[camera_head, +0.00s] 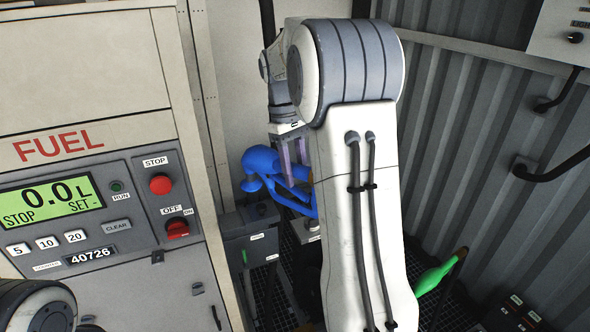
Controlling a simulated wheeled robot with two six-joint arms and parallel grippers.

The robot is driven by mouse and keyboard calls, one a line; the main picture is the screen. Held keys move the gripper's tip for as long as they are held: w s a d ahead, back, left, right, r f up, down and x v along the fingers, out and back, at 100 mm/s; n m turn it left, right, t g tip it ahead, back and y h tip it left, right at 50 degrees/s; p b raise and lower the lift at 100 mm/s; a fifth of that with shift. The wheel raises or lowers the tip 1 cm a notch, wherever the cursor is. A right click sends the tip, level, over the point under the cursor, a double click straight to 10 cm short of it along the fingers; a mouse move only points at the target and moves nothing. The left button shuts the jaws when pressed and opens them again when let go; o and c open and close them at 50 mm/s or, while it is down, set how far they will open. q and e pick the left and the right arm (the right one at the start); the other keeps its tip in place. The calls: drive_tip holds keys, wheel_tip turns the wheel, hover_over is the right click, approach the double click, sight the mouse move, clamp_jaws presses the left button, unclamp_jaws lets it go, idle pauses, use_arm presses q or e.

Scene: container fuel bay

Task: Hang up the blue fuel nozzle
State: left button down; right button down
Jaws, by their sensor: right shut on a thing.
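The blue fuel nozzle (262,162) is in the middle of the head view, tilted, beside the fuel cabinet. My right gripper (293,158) is shut on it, with the fingers pointing down at its body. My right arm covers the nozzle's right side. A grey box-like holder (250,238) with a small label stands just below the nozzle. I cannot tell whether the nozzle touches it. My left gripper is out of view; only part of my left arm shows at the lower left corner.
The fuel cabinet (85,60) with display and red stop knob (161,184) fills the left. A green nozzle (436,274) sits low at the right, partly behind my arm. A corrugated wall (470,140) with black pipes bounds the right. The floor is dark grating.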

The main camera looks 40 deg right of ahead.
sight(295, 189)
drive_tip(key=shift+f, duration=0.15)
drive_tip(key=shift+w+b+x, duration=0.2)
drive_tip(key=shift+b+x, duration=0.5)
drive_tip(key=shift+x, duration=0.4)
drive_tip(key=shift+w+b+x, duration=0.25)
drive_tip(key=shift+b+x, duration=0.4)
drive_tip(key=shift+x, duration=0.4)
drive_tip(key=shift+f, duration=0.1)
drive_tip(key=shift+a, duration=0.1)
drive_tip(key=shift+c, duration=2.1)
unclamp_jaws()
drive_tip(key=v, duration=1)
drive_tip(key=shift+r, duration=0.3)
